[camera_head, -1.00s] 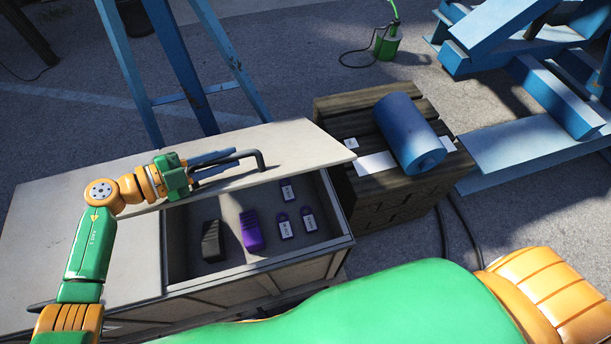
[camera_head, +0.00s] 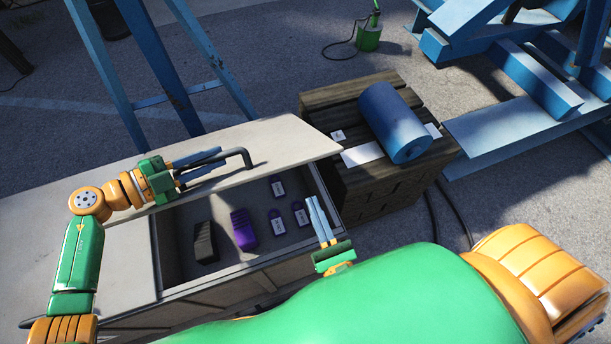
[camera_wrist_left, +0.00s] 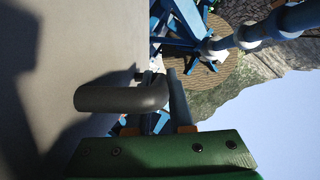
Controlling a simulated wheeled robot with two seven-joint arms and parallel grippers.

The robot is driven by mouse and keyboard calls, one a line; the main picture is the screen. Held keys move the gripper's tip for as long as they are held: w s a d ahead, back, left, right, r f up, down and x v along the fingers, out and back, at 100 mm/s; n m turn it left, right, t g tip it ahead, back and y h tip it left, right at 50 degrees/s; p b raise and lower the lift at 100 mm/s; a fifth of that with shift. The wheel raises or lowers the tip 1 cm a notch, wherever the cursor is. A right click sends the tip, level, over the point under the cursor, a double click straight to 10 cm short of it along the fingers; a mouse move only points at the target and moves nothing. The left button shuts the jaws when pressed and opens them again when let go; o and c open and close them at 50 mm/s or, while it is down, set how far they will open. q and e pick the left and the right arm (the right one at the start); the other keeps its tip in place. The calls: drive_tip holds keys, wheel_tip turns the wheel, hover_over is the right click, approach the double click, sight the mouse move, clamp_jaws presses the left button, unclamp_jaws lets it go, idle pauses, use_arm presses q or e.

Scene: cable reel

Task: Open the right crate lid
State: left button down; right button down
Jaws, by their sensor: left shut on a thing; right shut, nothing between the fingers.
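The right crate lid (camera_head: 285,140) is a pale panel standing clear of the crate's right compartment, whose inside is visible. A dark bar handle (camera_head: 246,155) is fixed to the lid, and it also shows in the left wrist view (camera_wrist_left: 120,98). My left gripper (camera_head: 220,159) is shut on the handle. My right gripper (camera_head: 319,217) is shut and empty, over the crate's front right corner, apart from the lid and its handle. Inside the crate (camera_head: 170,262) lie a dark block (camera_head: 205,243), a purple block (camera_head: 243,229) and several small purple tagged items (camera_head: 277,222).
A slatted wooden crate (camera_head: 385,195) with a blue cylinder (camera_head: 393,120) and white labels stands just right. Blue stand legs (camera_head: 165,65) rise behind. Blue steel framing (camera_head: 540,120) is at the far right. Dark cables run on the ground beside the wooden crate.

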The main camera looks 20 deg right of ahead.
drive_tip(key=w+r, duration=0.3)
drive_tip(key=w, duration=0.2)
drive_tip(key=shift+w+r, duration=0.35)
drive_tip(key=shift+r, duration=0.05)
drive_tip(key=shift+w+r, duration=0.1)
